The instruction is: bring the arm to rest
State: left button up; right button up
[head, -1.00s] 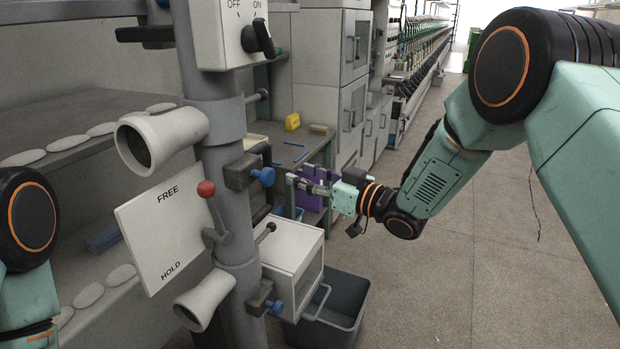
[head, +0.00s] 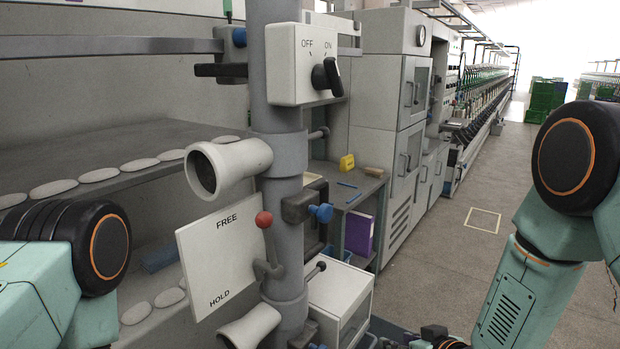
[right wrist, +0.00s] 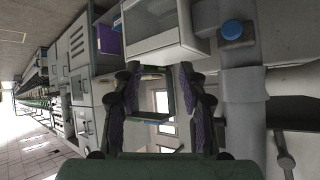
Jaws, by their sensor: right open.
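My right arm comes in from the right in the head view, bent downward. Its right gripper (head: 408,342) is at the bottom edge, mostly cut off, to the right of the white box (head: 340,300) on the grey post (head: 283,170). In the right wrist view the two dark fingers of the right gripper (right wrist: 160,78) stand wide apart with nothing held between them. The white box (right wrist: 165,28) shows beyond the fingertips there. My left arm's dark joint shows at the left of the head view; its gripper is out of the picture.
The post carries an OFF/ON switch (head: 326,78), a red-knobbed lever (head: 264,220) by the FREE/HOLD plate (head: 222,250), blue knobs and pale funnels. A purple thing (head: 359,233) stands under a bench behind. Floor (head: 450,270) at right is open.

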jog(key=s+d+f+m+g+h+b, duration=0.1)
jog(key=s+f+g+b, duration=0.1)
jog(key=s+f, duration=0.5)
jog(key=s+d+f+m+g+h+b, duration=0.1)
jog(key=s+f+g+b, duration=0.2)
jog(key=s+f, duration=0.4)
jog(key=s+d+f+m+g+h+b, duration=0.1)
jog(key=s+f+g, duration=0.4)
jog(key=s, duration=1.6)
notch_tip(320, 180, down, 2)
jog(key=shift+s+d+f+h+b, duration=0.2)
jog(key=shift+s+d+h+b, duration=0.15)
jog(key=shift+d+b, duration=0.4)
